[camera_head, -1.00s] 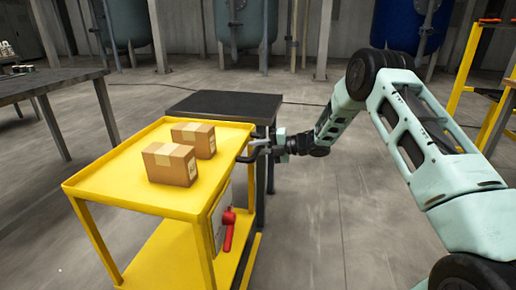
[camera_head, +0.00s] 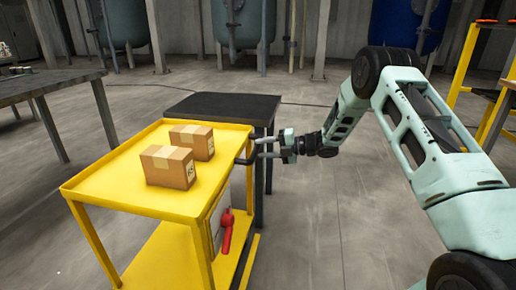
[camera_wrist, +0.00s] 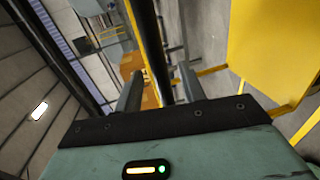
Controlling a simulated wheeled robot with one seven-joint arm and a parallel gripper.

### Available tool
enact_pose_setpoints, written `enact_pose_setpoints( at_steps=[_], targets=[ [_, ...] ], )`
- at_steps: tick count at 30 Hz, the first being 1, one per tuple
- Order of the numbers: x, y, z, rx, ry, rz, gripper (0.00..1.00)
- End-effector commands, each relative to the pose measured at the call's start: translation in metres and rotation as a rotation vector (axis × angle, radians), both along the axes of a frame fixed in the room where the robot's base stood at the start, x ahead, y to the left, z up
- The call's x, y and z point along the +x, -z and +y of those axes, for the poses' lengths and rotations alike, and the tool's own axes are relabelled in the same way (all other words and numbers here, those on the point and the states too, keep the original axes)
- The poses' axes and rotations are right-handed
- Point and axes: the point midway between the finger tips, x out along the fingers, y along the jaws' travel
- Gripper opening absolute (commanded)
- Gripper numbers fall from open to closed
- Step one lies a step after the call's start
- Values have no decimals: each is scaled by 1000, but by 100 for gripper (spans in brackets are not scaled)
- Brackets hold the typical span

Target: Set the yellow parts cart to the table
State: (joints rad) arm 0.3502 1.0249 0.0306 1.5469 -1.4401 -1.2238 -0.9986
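The yellow parts cart (camera_head: 115,188) stands at the left centre with two cardboard boxes on its top tray. Its far end is close to a small dark-topped table (camera_head: 228,106); whether they touch is hidden. The cart's black handle (camera_head: 243,160) is at its right end. My gripper (camera_head: 263,147) is open at the handle, its two fingers apart and pointing left. In the wrist view, the handle bar (camera_wrist: 147,35) runs between the spread fingers (camera_wrist: 160,88), and the fingers do not pinch it.
A grey table (camera_head: 45,84) stands at the left. A yellow-framed rack (camera_head: 466,62) is at the right edge. Tanks stand at the back. The floor right of the cart is clear.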

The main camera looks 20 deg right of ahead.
Motion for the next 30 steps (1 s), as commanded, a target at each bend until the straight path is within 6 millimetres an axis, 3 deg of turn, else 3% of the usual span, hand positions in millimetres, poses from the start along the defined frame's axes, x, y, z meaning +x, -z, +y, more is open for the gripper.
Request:
enact_pose_setpoints(
  at_steps=[15,21,30],
  targets=[
    [-67,-25,-94,-1,5,-2,40],
    [-80,-28,-111,-2,4,-1,40],
    [-82,-28,-115,-2,4,-1,40]
  ],
)
